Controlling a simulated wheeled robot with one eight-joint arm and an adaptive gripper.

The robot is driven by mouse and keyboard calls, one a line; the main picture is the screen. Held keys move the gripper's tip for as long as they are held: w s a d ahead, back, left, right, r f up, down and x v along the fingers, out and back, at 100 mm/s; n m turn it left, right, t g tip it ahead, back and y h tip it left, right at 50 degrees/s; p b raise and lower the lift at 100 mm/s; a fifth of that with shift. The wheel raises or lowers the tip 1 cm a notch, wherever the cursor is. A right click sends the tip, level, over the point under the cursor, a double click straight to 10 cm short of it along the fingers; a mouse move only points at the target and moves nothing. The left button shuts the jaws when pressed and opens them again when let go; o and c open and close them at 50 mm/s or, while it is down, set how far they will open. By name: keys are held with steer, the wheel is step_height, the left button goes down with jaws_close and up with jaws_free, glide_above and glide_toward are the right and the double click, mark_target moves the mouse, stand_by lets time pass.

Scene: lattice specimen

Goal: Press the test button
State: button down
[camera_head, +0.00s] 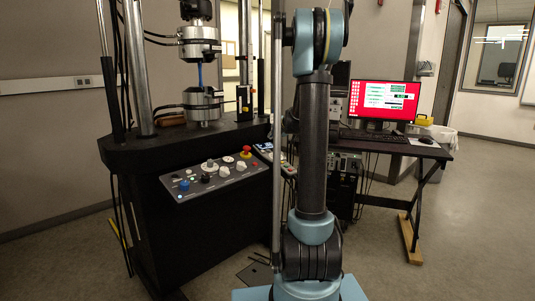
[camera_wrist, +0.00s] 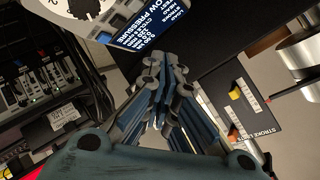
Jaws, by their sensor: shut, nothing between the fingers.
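The testing machine's sloped control panel (camera_head: 222,177) carries several knobs and buttons. Among them are a blue button (camera_head: 184,186) at the left and a red mushroom button (camera_head: 246,152) at the upper right. I cannot read which one is the test button. My gripper (camera_wrist: 160,75) shows in the wrist view with its fingers together and nothing between them. Its tips are near a blue label with white print (camera_wrist: 150,22); I cannot tell whether they touch anything. In the head view my arm stands right of the panel, and the gripper cannot be made out.
The machine's upper grip (camera_head: 199,45) and lower grip (camera_head: 203,103) hold a thin blue specimen (camera_head: 200,76). A desk (camera_head: 395,148) with a red-screened monitor (camera_head: 383,101) stands at the right. The wrist view shows a stroke limits plate (camera_wrist: 262,122) at the right. Floor is clear at the lower right.

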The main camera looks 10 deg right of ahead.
glide_above(271, 153)
steer(key=shift+w+d+f, duration=0.1)
steer(key=shift+w+f, duration=0.05)
steer(key=shift+f, duration=1.1)
steer(key=shift+w+f, duration=0.1)
steer(key=shift+f, duration=1.15)
steer(key=shift+w+f, duration=0.15)
steer(key=shift+f, duration=0.5)
steer(key=shift+r, duration=0.1)
stand_by(0.5)
steer(key=shift+s+r, duration=0.2)
steer(key=shift+r, duration=0.45)
steer(key=shift+s+d+r, duration=0.15)
steer(key=shift+r, duration=0.65)
steer(key=shift+s+d+r, duration=0.1)
steer(key=shift+s+r, duration=0.1)
steer(key=shift+r, duration=0.6)
steer(key=shift+s+d+r, duration=0.15)
steer(key=shift+r, duration=0.65)
